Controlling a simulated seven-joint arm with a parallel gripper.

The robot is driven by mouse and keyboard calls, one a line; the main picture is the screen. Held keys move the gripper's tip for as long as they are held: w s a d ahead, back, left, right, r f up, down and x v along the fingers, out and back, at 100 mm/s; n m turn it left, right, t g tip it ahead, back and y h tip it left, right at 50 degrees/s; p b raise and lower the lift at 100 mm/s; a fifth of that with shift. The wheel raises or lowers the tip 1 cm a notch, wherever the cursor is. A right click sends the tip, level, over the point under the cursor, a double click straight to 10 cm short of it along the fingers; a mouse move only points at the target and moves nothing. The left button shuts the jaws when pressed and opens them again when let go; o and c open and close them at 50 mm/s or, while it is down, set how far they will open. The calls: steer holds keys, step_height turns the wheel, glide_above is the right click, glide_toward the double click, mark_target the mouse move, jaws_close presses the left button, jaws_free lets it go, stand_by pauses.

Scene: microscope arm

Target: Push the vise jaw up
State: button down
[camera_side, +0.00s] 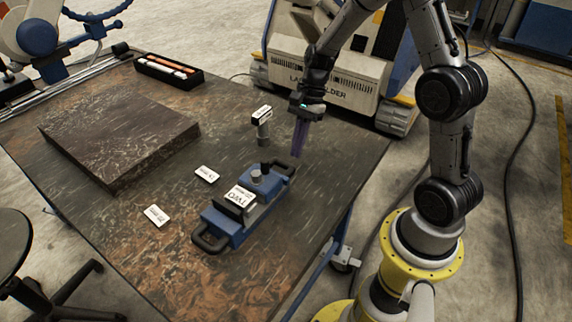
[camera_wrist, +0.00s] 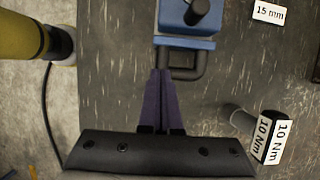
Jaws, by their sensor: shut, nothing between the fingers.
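The blue vise (camera_side: 224,222) lies on the table, with a black loop handle at each end and a white label on top. Its far blue jaw block (camera_side: 268,183) carries a dark knob. In the wrist view, the blue block (camera_wrist: 187,22) and the near loop handle (camera_wrist: 188,73) show at the top centre; the rest is cut off. My gripper (camera_side: 297,154) has purple fingers, held together and pointing down beside the vise's far handle. In the wrist view the closed fingertips (camera_wrist: 161,72) appear at the left side of that handle; I cannot tell whether they touch it.
A grey cylinder with a 10 Nm label (camera_side: 262,115) stands behind the vise. Small white label cards (camera_side: 206,174) lie left of it. A thick dark slab (camera_side: 120,135) and a black tool tray (camera_side: 168,73) are farther left. The table's right edge is close to my gripper.

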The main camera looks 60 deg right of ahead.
mark_target(277, 178)
steer(key=x, duration=0.3)
steer(key=shift+a, duration=2)
steer(key=shift+r, duration=0.1)
steer(key=a, duration=0.3)
steer(key=shift+a, duration=0.3)
steer(key=shift+d, duration=0.15)
